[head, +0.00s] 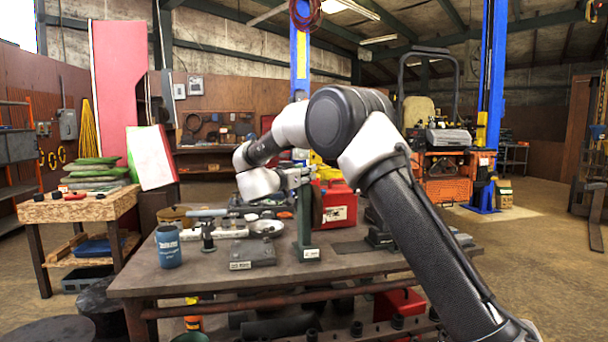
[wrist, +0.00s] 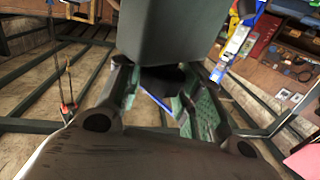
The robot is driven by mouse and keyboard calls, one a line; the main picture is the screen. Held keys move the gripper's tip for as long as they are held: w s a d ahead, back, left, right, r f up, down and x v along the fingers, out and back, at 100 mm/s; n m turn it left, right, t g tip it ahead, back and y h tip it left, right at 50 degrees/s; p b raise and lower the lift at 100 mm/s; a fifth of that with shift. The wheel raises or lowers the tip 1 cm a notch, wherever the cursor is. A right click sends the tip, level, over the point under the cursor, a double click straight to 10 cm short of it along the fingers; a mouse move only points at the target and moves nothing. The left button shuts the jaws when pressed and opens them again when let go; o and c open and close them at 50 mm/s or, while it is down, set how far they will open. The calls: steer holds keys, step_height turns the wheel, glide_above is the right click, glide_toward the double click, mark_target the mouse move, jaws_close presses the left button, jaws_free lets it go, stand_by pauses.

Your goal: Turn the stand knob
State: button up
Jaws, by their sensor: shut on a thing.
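The stand is a green upright post (head: 304,222) on a labelled foot, near the middle of the workbench. A dark round disc (head: 317,208) shows at its right side. My gripper (head: 298,178) is at the top of the post and hides the knob there in the head view. In the wrist view my gripper (wrist: 165,98) has its two fingers closed around a dark piece, the stand knob (wrist: 165,78), partly hidden between them. A grey-green block of the stand (wrist: 160,32) stands just beyond the fingertips. How far the knob is turned cannot be seen.
The workbench (head: 200,284) holds a blue mug (head: 168,246), a small labelled grey block (head: 252,254), several tools at the back left, and a red case (head: 338,205) behind the stand. A wooden side table (head: 75,208) stands at left. Open floor lies at right.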

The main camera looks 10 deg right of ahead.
steer(key=shift+r, duration=0.25)
steer(key=o, duration=1)
steer(key=shift+f, duration=0.15)
steer(key=v, duration=1.2)
